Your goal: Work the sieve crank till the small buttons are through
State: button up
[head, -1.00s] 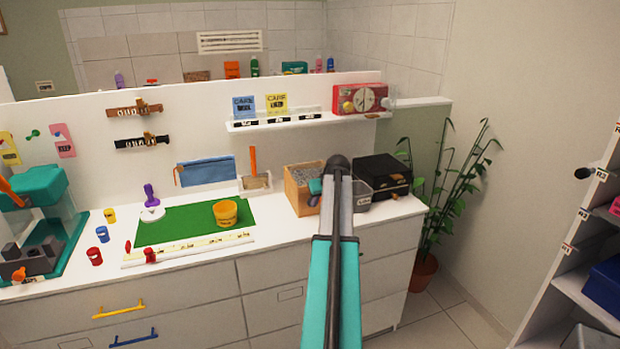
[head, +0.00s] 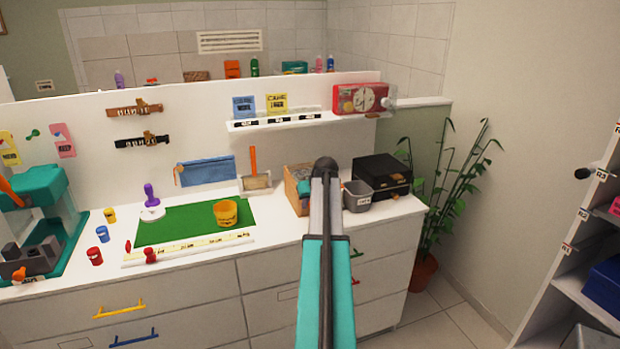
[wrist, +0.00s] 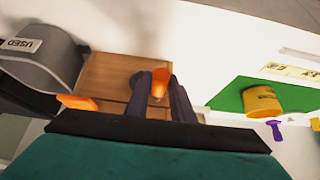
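The sieve appears to be the wooden box (head: 293,190) at the right part of the counter; my arm hides much of it in the head view. In the wrist view its plain wooden top (wrist: 107,75) fills the middle. An orange knob (wrist: 160,85), seemingly the crank handle, stands between the two dark fingers of my gripper (wrist: 157,80). The fingers flank it closely with no clear gap, so they look shut on it. Another orange piece (wrist: 77,102) shows left of the fingers. I cannot make out small buttons in either view.
A grey bin (head: 357,196), labelled USED in the wrist view (wrist: 35,65), stands close beside the box. A black case (head: 383,175) is behind it. The green mat (head: 185,222) with a yellow tub (head: 227,213) lies left.

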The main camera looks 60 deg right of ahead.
jog(key=shift+s+d, duration=0.75)
jog(key=shift+d, duration=0.25)
jog(key=shift+s+d, duration=0.7)
jog(key=shift+d, duration=0.3)
jog(key=shift+a, duration=0.1)
jog(key=shift+w+a, duration=0.75)
jog(key=shift+a, duration=0.2)
jog(key=shift+w+a, duration=0.75)
jog(key=shift+a, duration=0.2)
jog(key=shift+s+d, duration=0.1)
jog(key=shift+s+d, duration=0.9)
jog(key=shift+d, duration=0.25)
jog(key=o, duration=0.4)
jog(key=shift+o, duration=0.2)
